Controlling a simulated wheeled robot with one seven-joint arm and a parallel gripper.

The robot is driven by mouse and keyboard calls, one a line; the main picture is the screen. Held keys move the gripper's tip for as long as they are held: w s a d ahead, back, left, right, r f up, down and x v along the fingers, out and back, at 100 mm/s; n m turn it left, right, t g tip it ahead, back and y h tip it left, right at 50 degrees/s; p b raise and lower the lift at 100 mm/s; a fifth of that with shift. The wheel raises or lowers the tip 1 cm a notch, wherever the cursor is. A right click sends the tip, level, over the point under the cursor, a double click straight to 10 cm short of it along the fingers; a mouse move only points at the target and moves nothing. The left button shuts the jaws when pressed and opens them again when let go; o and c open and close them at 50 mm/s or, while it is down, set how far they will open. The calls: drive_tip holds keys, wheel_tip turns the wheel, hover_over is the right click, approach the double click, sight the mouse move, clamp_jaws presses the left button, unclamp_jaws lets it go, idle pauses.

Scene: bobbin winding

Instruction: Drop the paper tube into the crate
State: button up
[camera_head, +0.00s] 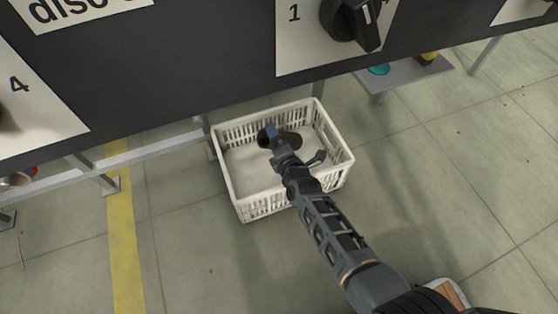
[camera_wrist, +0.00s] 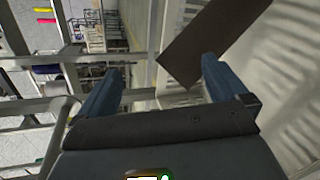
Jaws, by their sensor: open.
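In the wrist view the tube (camera_wrist: 205,38) shows beyond the fingertips, tilted and closer to the right finger. My gripper (camera_head: 294,145) is over the crate with its fingers spread apart. In the wrist view nothing is clamped between the fingers of my gripper (camera_wrist: 162,66). Part of the tube is hidden by a finger in the head view. I cannot tell whether the tube rests on the crate floor.
A dark machine panel with a black knob (camera_head: 350,20) overhangs the crate's far side. A metal rail (camera_head: 150,152) runs left of the crate. A low grey shelf (camera_head: 405,75) stands at the back right. The floor right of the crate is clear.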

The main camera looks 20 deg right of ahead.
drive_tip(key=p+v, duration=0.7)
drive_tip(key=p, duration=0.2)
drive_tip(key=shift+s, duration=0.4)
drive_tip(key=shift+r, duration=0.1)
